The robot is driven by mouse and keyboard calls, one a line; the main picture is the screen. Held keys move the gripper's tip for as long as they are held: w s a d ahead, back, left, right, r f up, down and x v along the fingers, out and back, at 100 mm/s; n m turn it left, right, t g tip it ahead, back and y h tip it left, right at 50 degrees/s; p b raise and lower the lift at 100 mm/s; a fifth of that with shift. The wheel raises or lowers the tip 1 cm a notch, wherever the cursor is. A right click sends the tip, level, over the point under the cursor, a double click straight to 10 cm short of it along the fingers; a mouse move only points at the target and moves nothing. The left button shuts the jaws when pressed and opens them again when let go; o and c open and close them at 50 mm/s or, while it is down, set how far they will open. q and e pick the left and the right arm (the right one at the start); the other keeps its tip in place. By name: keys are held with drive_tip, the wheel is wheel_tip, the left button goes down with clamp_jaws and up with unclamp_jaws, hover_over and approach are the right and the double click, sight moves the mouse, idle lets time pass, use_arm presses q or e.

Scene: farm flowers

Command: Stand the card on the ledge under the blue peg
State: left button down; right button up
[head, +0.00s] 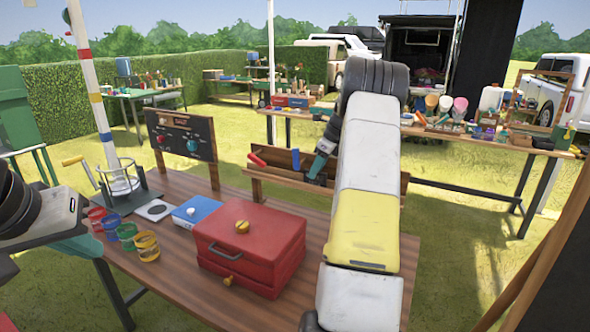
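A wooden rack with a ledge (276,174) stands at the table's far edge. A red peg (257,160) and a blue peg (296,159) show along its back. My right arm reaches over the table, and its teal and dark gripper (317,178) points down at the ledge, just right of the blue peg. Its fingertips are too small to tell open from shut, and I see no card in them. A flat pale square with a dark disc (155,210) lies on the table; I cannot tell whether it is the card. My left gripper (82,246) is partly visible at the left edge, its fingers unclear.
A red box (250,246) with yellow knobs fills the table's middle. A dark board (182,137) stands behind. My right arm covers the table's right part.

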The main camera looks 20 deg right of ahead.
drive_tip(key=v, duration=1.2)
drive_tip(key=s+a+r+n, duration=0.3)
drive_tip(key=a+r+n, duration=0.2)
drive_tip(key=a, duration=0.3)
drive_tip(key=s+a+r+n+t, duration=0.1)
drive_tip(key=s+a+r+n, duration=0.3)
drive_tip(key=s+a+n, duration=0.5)
drive_tip(key=s+a+f+n+t, duration=0.1)
drive_tip(key=s+a+f+n, duration=0.2)
drive_tip(key=s+a+n, duration=0.4)
drive_tip(key=s+a+f+n, duration=0.4)
drive_tip(key=s+a+n, duration=0.2)
drive_tip(key=s, duration=0.7)
drive_tip(key=shift+a+f+n+t+h, duration=0.25)
drive_tip(key=shift+a+n+t+h, duration=0.15)
drive_tip(key=shift+n, duration=0.3)
drive_tip(key=shift+s+d, duration=0.1)
drive_tip(key=shift+d, duration=0.05)
